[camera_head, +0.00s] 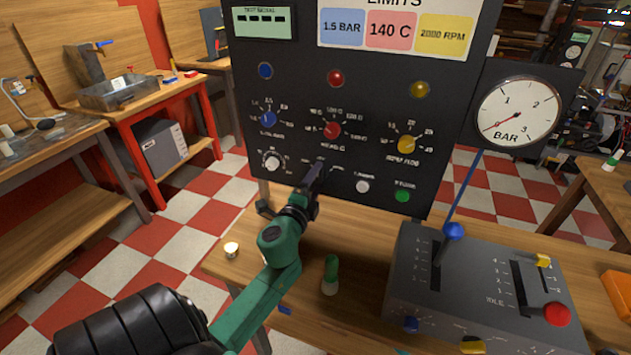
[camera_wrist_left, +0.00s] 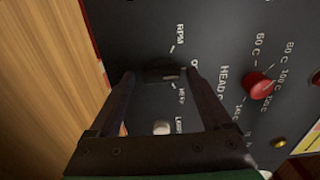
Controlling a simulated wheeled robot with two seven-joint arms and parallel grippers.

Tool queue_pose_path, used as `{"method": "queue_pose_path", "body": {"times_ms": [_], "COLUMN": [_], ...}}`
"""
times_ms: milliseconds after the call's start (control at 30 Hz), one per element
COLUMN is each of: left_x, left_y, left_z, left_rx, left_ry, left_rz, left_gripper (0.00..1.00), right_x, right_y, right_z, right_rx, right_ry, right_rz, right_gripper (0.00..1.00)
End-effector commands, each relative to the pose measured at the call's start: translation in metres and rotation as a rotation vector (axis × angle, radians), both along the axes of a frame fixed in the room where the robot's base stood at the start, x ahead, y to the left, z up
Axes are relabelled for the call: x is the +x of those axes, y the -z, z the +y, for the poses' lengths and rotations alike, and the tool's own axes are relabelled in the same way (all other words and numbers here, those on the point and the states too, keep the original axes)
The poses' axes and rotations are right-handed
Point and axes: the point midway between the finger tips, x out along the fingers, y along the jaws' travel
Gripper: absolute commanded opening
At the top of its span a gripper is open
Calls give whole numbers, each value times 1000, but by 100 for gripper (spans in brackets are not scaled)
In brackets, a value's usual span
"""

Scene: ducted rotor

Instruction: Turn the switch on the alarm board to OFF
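The alarm board (camera_head: 300,95) is a dark upright panel in the head view, with coloured lamps, dials and buttons. My left gripper (camera_head: 316,172) reaches up to the board's lower middle. In the left wrist view my left gripper (camera_wrist_left: 162,76) has its two fingers apart, close to the board's face. A small dark switch (camera_wrist_left: 168,74) with a pale mark lies between the fingertips. White lettering, including RPM, stands around it. Whether the fingers touch the switch I cannot tell. In the head view the gripper mostly hides this switch. My right gripper is not in view.
A white button (camera_head: 362,186) and a green button (camera_head: 403,195) sit right of my left gripper, and a white knob (camera_head: 272,161) left of it. A grey lever box (camera_head: 470,290) and a green-topped bottle (camera_head: 330,275) stand on the wooden table (camera_head: 225,262). A pressure gauge (camera_head: 517,110) is at right.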

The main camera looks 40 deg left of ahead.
Motion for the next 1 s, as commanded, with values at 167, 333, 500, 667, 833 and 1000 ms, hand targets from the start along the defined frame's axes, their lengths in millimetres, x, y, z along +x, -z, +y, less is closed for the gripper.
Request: {"method": "queue_pose_path", "body": {"times_ms": [167,333,500,667,833,1000], "left_x": [0,-2,-24,-68,-113,-135], "left_y": [-1,-1,2,6,6,2], "left_z": [0,0,-8,-23,-38,-47], "left_rx": [0,0,-2,-5,-3,-2], "left_ry": [-1,-1,0,-2,-5,-2], "left_rz": [-2,-3,0,2,1,-2], "left_gripper": [88,88,88,88,88,88], "right_x": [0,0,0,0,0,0], "right_y": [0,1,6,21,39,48], "right_z": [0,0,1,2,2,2], "right_rx": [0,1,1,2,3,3], "right_ry": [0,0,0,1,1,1], "right_rz": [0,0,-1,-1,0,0], "right_gripper": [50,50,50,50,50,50]}}
